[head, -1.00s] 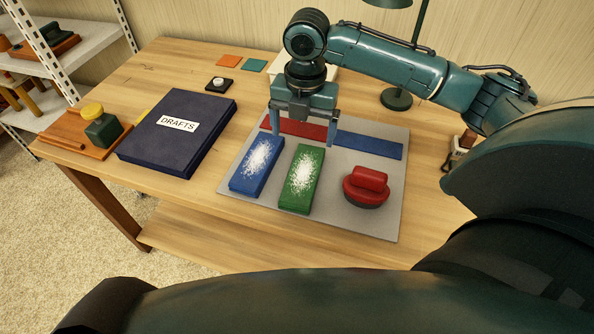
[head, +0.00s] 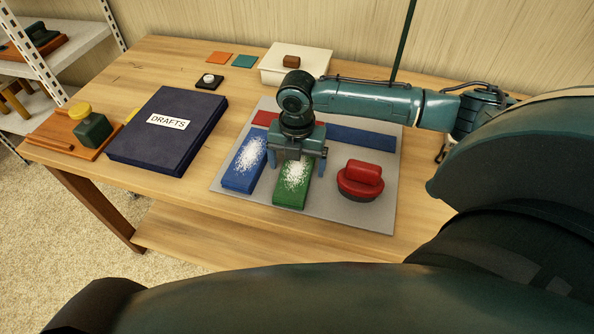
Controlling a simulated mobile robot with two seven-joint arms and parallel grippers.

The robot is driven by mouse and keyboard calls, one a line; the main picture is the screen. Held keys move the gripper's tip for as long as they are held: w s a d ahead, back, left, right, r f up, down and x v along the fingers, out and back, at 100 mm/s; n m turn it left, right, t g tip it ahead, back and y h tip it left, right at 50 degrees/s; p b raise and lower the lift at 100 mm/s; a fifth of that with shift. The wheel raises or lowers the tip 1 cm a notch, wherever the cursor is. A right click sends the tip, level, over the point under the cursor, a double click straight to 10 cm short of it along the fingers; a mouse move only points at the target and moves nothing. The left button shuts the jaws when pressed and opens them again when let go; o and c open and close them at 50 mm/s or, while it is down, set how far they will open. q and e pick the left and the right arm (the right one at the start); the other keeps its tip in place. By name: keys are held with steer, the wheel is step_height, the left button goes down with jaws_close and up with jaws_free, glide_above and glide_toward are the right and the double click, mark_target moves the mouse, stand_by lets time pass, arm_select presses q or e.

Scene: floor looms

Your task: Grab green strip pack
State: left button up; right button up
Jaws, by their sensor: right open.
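The green strip pack (head: 291,194) lies on the grey mat (head: 348,218), with white powder-like flecks on its top. My right gripper (head: 295,170) is open, pointing down over the far half of the green pack. One finger shows to the left of the pack, near the blue pack, and the other to its right. The far end of the green pack is hidden by the gripper. I cannot tell whether the fingers touch it. My left gripper is not in view.
A blue pack (head: 237,182) with white flecks lies close on the left. A red round-based block (head: 361,180) sits on the right. A flat blue strip (head: 362,137) and a partly hidden red strip (head: 265,118) lie behind. A dark DRAFTS box (head: 160,150) stands further left.

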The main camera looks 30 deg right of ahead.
steer(key=shift+f, duration=0.25)
steer(key=shift+c, duration=0.4)
steer(key=c, duration=1.1)
